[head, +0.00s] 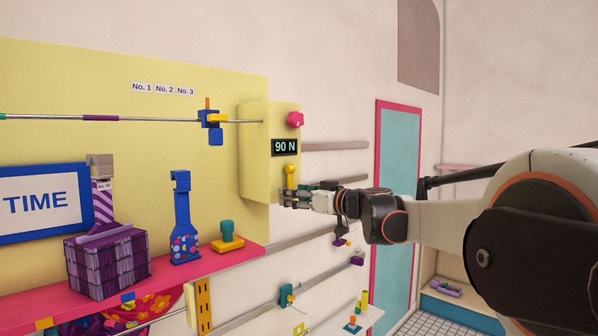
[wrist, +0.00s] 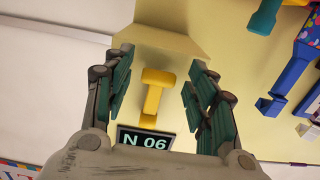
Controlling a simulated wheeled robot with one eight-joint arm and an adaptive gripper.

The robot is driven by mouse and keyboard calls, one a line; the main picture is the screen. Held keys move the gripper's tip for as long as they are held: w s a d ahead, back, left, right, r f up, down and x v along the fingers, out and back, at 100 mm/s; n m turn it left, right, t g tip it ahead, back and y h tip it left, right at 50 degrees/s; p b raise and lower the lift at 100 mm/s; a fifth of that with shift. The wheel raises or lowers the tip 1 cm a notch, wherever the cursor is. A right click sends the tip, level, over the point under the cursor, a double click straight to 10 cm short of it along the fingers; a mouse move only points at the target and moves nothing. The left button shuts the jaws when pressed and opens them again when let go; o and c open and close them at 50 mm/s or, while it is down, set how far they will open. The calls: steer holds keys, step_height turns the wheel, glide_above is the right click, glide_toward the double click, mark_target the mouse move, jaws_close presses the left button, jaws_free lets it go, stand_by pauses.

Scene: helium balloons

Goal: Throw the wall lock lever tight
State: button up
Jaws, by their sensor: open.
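In the wrist view the yellow lever (wrist: 155,92) has a T shape and lies between the two green-padded fingers. My gripper (wrist: 160,64) is open, with a visible gap on both sides of the lever.
A pink knob (head: 295,119) sits above the display, and a rod with a blue clamp (head: 213,120) runs into the box. A pink shelf (head: 235,257) at left holds a purple box (head: 105,262), a blue bottle-shaped item (head: 183,220) and a teal-and-yellow piece (head: 227,238). Rails cross the wall at right.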

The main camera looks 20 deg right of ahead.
steer(key=shift+v, duration=1.95)
steer(key=v, duration=0.4)
steer(key=shift+p, duration=0.3)
